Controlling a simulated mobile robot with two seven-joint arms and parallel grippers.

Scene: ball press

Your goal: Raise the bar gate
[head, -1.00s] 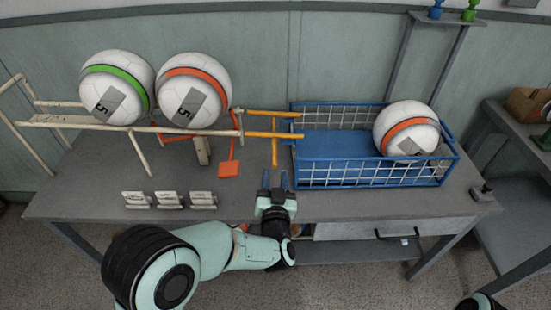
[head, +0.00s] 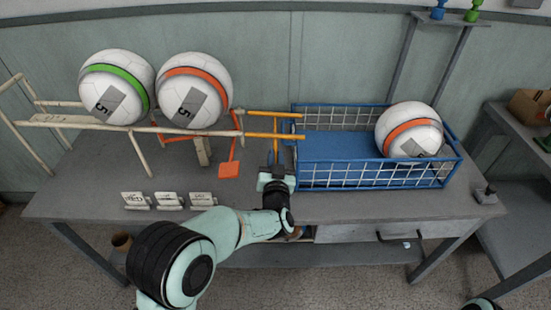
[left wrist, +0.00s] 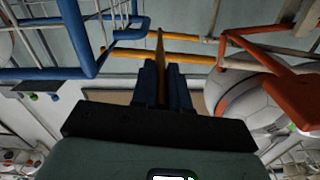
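The yellow bar gate (head: 274,124) sits between the end of the cream ball rails and the blue basket, with two level bars and one bar hanging down towards me. My left gripper (head: 276,176) is at the lower end of the hanging bar, above the bench's front part. In the left wrist view the hanging bar (left wrist: 161,60) stands between the two dark blue fingers (left wrist: 163,85), which look closed against its sides. The bar's lower end is hidden by the fingers. My right gripper is not in view.
Two balls, green-banded (head: 117,87) and orange-banded (head: 193,90), rest on the cream rails (head: 80,122). An orange paddle (head: 229,169) hangs left of my gripper. The blue wire basket (head: 372,176) on the right holds another orange-banded ball (head: 408,130). Small white cards (head: 172,199) stand at front left.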

